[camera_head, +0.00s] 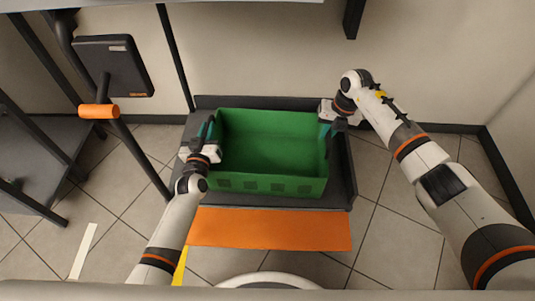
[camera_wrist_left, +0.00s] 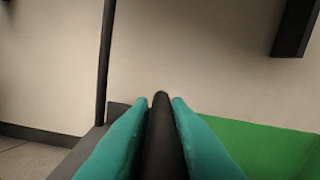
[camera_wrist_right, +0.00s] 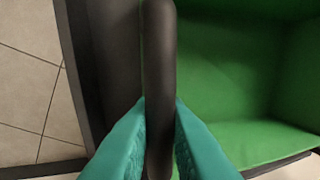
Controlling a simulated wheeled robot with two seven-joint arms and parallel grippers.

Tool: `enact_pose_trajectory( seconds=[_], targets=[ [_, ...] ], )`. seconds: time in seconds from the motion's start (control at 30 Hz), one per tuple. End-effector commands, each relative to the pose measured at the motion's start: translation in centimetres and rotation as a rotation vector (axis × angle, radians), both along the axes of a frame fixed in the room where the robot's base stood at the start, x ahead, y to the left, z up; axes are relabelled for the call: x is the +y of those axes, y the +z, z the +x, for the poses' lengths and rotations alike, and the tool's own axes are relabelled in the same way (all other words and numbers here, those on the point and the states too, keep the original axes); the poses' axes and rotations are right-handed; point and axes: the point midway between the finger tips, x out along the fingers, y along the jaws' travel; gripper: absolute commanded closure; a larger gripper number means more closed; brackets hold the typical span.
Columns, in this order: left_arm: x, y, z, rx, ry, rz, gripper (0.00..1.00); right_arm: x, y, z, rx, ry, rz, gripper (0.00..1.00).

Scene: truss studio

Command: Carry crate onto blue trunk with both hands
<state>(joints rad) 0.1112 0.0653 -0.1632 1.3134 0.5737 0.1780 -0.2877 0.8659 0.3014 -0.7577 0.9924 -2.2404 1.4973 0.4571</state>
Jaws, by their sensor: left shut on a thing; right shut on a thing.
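A green open crate (camera_head: 270,187) sits over a dark grey platform (camera_head: 345,190) in the head view; it looks empty. I cannot tell whether it rests on the platform or is just above it. My left gripper (camera_head: 209,130) is shut on the dark handle at the crate's left end; the left wrist view shows teal fingers (camera_wrist_left: 160,115) on both sides of the handle. My right gripper (camera_head: 327,128) is shut on the dark handle at the right end, and its teal fingers (camera_wrist_right: 160,120) clasp that bar in the right wrist view. No blue trunk can be made out.
An orange panel (camera_head: 270,229) lies along the platform's front. A dark post (camera_head: 175,60) and a frame with an orange grip (camera_head: 99,111) stand at left. A wall is close behind. Tiled floor (camera_head: 390,240) is clear at right.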

Motion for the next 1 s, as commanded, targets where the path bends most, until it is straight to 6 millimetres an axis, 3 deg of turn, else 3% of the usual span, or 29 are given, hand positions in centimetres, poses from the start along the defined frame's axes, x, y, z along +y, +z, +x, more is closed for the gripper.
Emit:
enact_pose_trajectory(
  seconds=[0.27, 0.7, 1.0],
  targets=[
    [0.1, 1.0, 0.1, -0.003, 0.003, -0.004, 1.00, 0.0, 1.0, 0.0, -0.001, 0.000, 0.001, 1.00],
    [0.1, 5.1, 0.1, -0.004, 0.002, -0.004, 1.00, 0.0, 4.9, 0.0, -0.001, 0.000, 0.000, 1.00],
    [0.1, 5.3, 0.1, -0.005, 0.002, -0.004, 1.00, 0.0, 5.0, 0.0, 0.000, 0.000, 0.000, 1.00]
  ],
)
